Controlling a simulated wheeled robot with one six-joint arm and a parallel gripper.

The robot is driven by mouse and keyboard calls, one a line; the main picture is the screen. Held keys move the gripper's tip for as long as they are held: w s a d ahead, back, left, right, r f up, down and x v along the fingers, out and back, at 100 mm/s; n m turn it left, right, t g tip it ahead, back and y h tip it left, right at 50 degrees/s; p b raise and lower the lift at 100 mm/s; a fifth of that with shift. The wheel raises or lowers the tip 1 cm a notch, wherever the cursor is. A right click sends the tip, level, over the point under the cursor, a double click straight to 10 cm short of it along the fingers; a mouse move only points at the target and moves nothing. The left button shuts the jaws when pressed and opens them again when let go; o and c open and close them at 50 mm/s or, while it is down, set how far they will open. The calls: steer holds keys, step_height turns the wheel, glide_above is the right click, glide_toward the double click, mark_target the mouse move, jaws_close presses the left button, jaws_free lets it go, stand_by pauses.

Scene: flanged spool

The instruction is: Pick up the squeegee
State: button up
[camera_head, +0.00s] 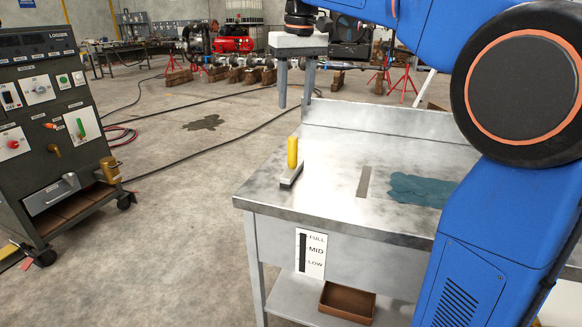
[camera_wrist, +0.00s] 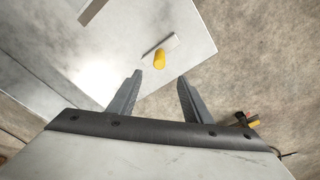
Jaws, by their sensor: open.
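The squeegee has an upright yellow handle (camera_head: 292,152) on a grey bar-shaped head (camera_head: 292,175). It stands on the metal workbench (camera_head: 330,215) near its left end. In the wrist view the yellow handle (camera_wrist: 159,59) shows beyond my fingertips, with the grey head (camera_wrist: 162,46) under it. My gripper (camera_head: 295,105) is above the bench's back left edge, higher than the squeegee and apart from it. In the wrist view my gripper (camera_wrist: 159,75) has its two fingers spread with nothing between them.
A grey flat strip (camera_head: 363,182) and a crumpled teal cloth (camera_head: 421,190) lie on the bench right of the squeegee. The bench has a raised back edge (camera_head: 375,119). A brown tray (camera_head: 346,302) sits on the lower shelf. A control cabinet (camera_head: 45,130) stands at left.

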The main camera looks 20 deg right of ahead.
glide_above(292, 151)
steer(key=f, duration=1)
steer(key=shift+w+d+f, duration=0.25)
steer(key=shift+w+f, duration=0.1)
steer(key=shift+w, duration=0.05)
steer(key=shift+w+f, duration=0.15)
steer(key=shift+f, duration=0.85)
steer(key=shift+w+f, duration=0.2)
steer(key=shift+f, duration=0.85)
steer(key=shift+w+f, duration=0.15)
steer(key=shift+f, duration=0.85)
jaws_close()
